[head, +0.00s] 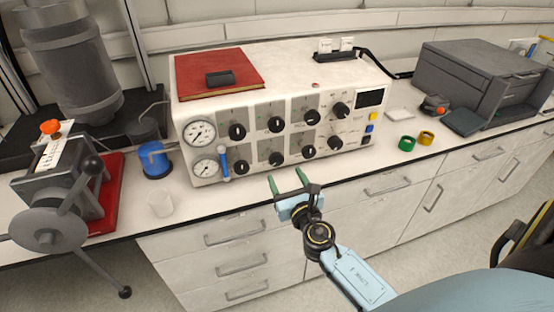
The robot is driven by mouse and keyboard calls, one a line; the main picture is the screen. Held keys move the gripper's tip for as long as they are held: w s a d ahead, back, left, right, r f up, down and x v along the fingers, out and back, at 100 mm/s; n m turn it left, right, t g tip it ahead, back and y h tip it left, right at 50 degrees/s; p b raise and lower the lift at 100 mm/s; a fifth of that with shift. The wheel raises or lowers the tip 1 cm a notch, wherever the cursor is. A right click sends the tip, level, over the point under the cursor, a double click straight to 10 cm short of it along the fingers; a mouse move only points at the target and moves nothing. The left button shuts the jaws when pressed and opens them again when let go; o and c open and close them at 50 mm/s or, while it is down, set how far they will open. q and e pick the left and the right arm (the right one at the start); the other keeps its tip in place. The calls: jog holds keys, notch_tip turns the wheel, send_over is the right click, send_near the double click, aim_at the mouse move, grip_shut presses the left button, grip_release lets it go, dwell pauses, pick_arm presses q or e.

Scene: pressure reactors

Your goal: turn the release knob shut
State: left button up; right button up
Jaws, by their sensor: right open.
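A white control box (285,113) stands on the bench with several black round knobs on its front panel. I cannot tell from labels which one is the release knob. Among them are a lower-left knob (241,167), a lower-middle knob (276,158) and a lower-right knob (309,151). Two round gauges, an upper (200,132) and a lower (206,168), sit at the panel's left. My right gripper (287,180) has green fingers spread apart, with nothing between them. It is in front of the panel's lower edge, apart from the knobs. My left gripper is not in view.
A blue-handled lever (224,165) is beside the lower gauge. A red book (219,72) lies on the box. Left are a grey crank machine (58,190), a blue cup (156,162) and a clear beaker (161,204).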

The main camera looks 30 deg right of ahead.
aim_at(277, 162)
jog(key=x, duration=0.8)
jog(key=shift+a+b, duration=0.1)
jog(key=shift+b, duration=0.2)
jog(key=c, duration=1)
